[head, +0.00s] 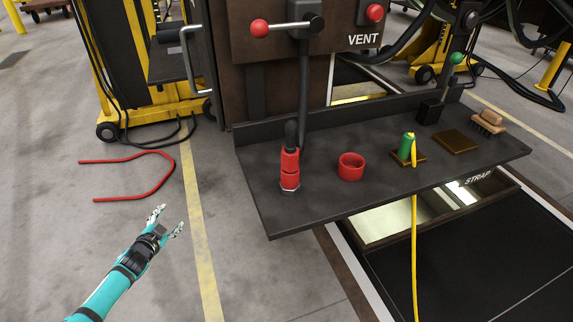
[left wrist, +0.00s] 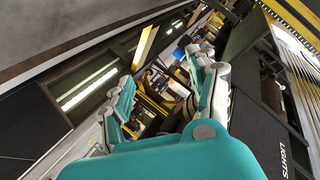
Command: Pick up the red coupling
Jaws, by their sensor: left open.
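Two red pieces are on the dark shelf (head: 330,202) in the head view. One is an upright red coupling (head: 290,164) with a metal hex base and a dark top, near the shelf's left end. The other is a short, hollow red ring (head: 351,166) to its right. My left gripper (head: 167,221) is open and empty, left of the shelf and apart from both. Its spread fingers also show in the left wrist view (left wrist: 162,68), where I make out no red coupling. My right gripper is not in view.
A green-topped piece (head: 405,148) with a yellow strap (head: 414,240), a brass plate (head: 455,142) and a brush (head: 488,121) occupy the shelf's right part. A red-knobbed lever (head: 275,28) is above. A bent red bar (head: 150,190) lies on the floor.

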